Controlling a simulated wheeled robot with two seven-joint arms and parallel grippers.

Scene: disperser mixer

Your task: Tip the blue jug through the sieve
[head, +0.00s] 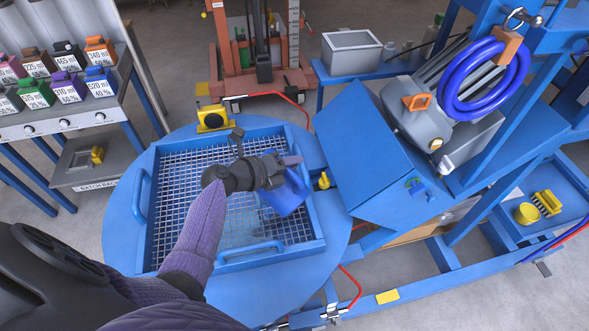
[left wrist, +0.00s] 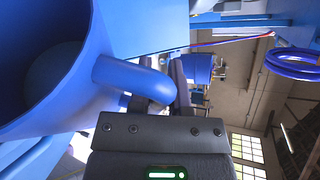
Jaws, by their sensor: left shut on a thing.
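The sieve (head: 183,205) is a square wire mesh in a blue frame with blue side handles, lying on the round blue top of a vessel. My left gripper (head: 287,166) is above the right part of the mesh, shut on the handle of the blue jug (head: 287,197). The jug looks tilted over the mesh, partly hidden by the gripper. In the left wrist view the jug (left wrist: 45,60) shows its wide mouth on the left, with its curved handle between my fingers (left wrist: 178,95). A bluish patch shows beneath the mesh; I cannot tell what it is. My right gripper is out of view.
A yellow device (head: 212,117) sits on the vessel's back rim. A large blue box-shaped housing (head: 365,150) and a coiled blue hose (head: 485,78) stand at the right. Several labelled containers (head: 70,87) stand on a bench at the left. The mesh's left side is clear.

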